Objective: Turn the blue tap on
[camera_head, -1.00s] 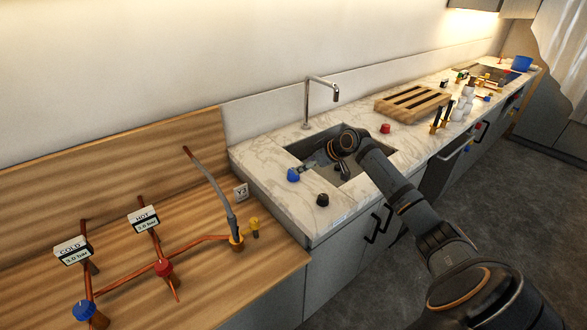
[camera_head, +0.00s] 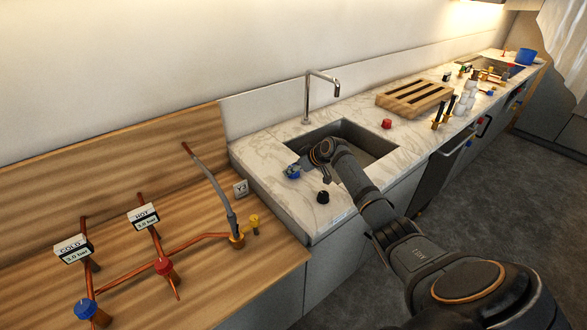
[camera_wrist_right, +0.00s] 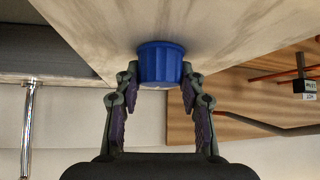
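A blue tap knob (camera_head: 292,172) stands on the marble counter, in front of the sink's left corner. A second blue tap knob (camera_head: 86,309) is on the copper pipes at the lower left, below the COLD gauge (camera_head: 73,249). My right gripper (camera_head: 298,166) is at the counter's blue knob and partly covers it in the head view. In the right wrist view the knob (camera_wrist_right: 160,63) sits between my fingertips (camera_wrist_right: 159,78), which appear to touch it on both sides. My left gripper is not in view.
A black knob (camera_head: 323,197) and a red knob (camera_head: 386,124) stand on the counter. The faucet (camera_head: 309,95) rises behind the sink (camera_head: 372,141). A wooden rack (camera_head: 413,98) lies farther right. Copper pipes with a red tap (camera_head: 164,267) occupy the wooden bench (camera_head: 215,283).

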